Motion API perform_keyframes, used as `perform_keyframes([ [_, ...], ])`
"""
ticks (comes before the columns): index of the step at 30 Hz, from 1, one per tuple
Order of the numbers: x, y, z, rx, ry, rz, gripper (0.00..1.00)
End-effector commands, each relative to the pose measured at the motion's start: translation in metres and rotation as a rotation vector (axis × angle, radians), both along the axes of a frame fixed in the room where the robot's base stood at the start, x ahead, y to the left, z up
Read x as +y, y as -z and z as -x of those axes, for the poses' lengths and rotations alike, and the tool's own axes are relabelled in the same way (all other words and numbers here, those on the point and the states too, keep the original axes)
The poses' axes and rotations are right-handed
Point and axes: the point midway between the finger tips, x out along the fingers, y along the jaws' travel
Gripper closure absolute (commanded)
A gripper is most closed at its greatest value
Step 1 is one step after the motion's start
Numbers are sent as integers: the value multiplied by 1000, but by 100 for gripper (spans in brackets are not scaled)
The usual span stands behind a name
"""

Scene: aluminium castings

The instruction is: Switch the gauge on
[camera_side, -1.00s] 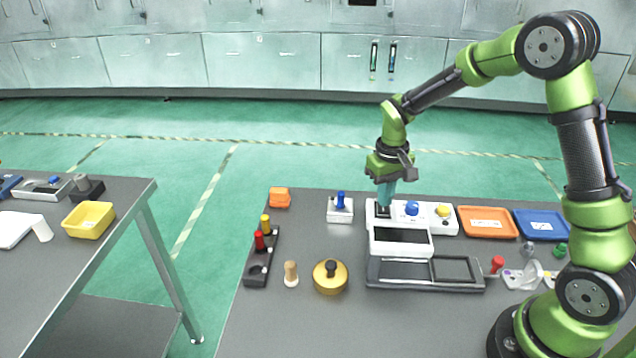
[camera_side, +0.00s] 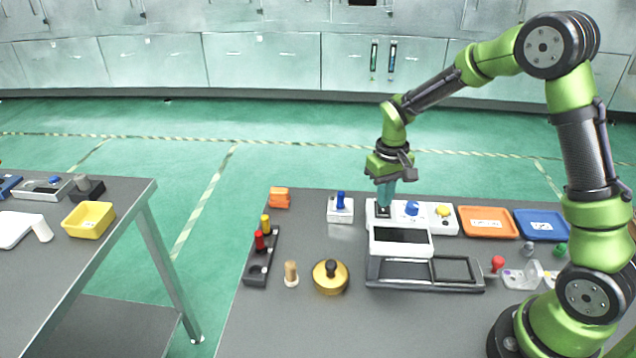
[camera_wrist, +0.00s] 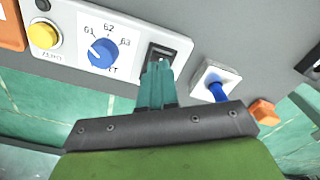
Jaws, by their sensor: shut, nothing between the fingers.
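The gauge's white panel (camera_side: 425,229) stands at the back of the bench and carries a blue dial (camera_side: 412,208) and a yellow button (camera_side: 443,211). In the wrist view the panel also shows a black rocker switch (camera_wrist: 160,52) at its end beside the blue dial (camera_wrist: 103,52). My gripper (camera_side: 384,208) is shut and empty, pointing down at the switch end of the panel. In the wrist view its fingertips (camera_wrist: 157,68) are at the switch and cover part of it. I cannot tell whether they touch it or which way the rocker is tipped.
A white box with a dark screen (camera_side: 401,241) stands just in front of the panel. A white block with a blue lever (camera_side: 340,208) is to its left. An orange tray (camera_side: 487,222) and a blue tray (camera_side: 541,225) lie to the right.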

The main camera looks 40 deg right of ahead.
Motion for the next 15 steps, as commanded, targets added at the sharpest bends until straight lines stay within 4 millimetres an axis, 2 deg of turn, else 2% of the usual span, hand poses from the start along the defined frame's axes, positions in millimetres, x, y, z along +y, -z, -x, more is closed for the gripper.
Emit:
perform_keyframes([
  [15,0,9,0,1,0,0,100],
])
